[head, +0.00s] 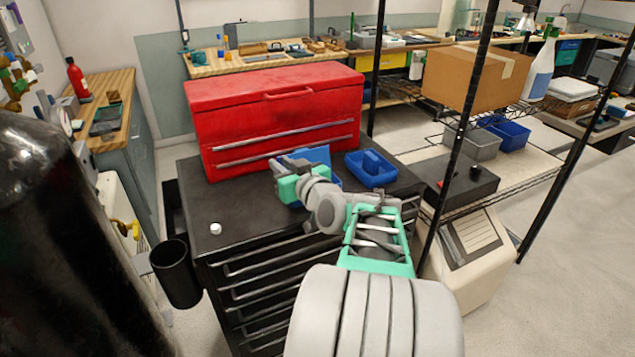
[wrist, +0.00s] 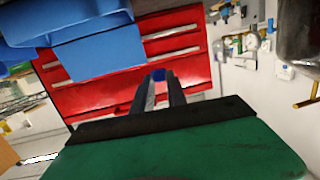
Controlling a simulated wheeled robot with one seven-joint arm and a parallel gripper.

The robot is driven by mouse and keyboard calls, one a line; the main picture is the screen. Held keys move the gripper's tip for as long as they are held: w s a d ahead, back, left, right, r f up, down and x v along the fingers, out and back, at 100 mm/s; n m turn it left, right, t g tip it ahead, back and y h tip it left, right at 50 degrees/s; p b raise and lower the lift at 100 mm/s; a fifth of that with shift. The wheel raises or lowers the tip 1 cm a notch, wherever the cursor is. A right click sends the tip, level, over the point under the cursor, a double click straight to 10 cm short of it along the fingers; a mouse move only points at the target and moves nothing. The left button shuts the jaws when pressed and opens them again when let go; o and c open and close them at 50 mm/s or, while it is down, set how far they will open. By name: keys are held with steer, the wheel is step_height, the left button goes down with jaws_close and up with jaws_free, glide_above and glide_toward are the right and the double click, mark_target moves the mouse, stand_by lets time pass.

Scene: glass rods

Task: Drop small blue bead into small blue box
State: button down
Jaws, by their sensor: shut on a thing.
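The small blue bead (wrist: 158,74) shows between my fingertips in the wrist view. My gripper (wrist: 158,88) is shut on it, with the two dark fingers close together. In the head view my wrist hides the bead. A small blue box (head: 315,155) stands on the black cabinet top, partly hidden behind my wrist. In the wrist view what looks like this blue box (wrist: 100,52) is large and close, to the left of my fingers. The bead appears beside the box, not inside it; the height between them is hard to tell.
A blue divided caddy (head: 371,168) sits right of the box. A red toolbox (head: 272,110) stands behind them on the black cabinet (head: 250,205). A small white object (head: 215,228) lies near the front left. A black shelf post stands close at right.

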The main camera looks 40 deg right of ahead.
steer(key=s+d+f+m+h+b, duration=0.15)
steer(key=d+b, duration=0.25)
steer(key=d, duration=0.6)
steer(key=shift+n+g, duration=0.25)
steer(key=shift+g, duration=0.05)
step_height(320, 180, down, 6)
steer(key=shift+s+d+f+b, duration=0.1)
steer(key=shift+d+b, duration=0.05)
steer(key=shift+b, duration=0.5)
steer(key=c, duration=1.3)
jaws_free()
steer(key=shift+o, duration=0.2)
steer(key=v, duration=0.8)
